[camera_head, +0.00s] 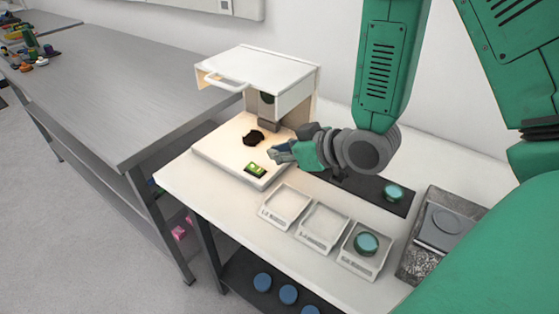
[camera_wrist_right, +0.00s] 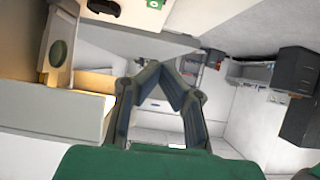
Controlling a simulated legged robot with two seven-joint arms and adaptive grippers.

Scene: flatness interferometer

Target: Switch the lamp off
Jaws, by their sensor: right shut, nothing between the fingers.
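The lamp unit is a white instrument with a boxy hood (camera_head: 262,72) on a column above a flat white base (camera_head: 215,150). A warm glow lies on the base under the hood, and in the right wrist view a warm-lit edge (camera_wrist_right: 92,82) shows at the left. A small green switch (camera_head: 255,170) sits at the base's front right corner. My right gripper (camera_head: 276,152) is shut and empty, just behind and right of the switch in the picture; I cannot tell whether it touches the base. Its closed fingers also show in the right wrist view (camera_wrist_right: 168,68). My left gripper is not in view.
A dark round piece (camera_head: 254,137) lies on the base. Three trays stand in front, one (camera_head: 356,262) holding a teal disc. A dark mat (camera_head: 345,186) with another teal disc and a grey plate (camera_head: 432,252) are at right. A metal bench (camera_head: 100,85) stands at left.

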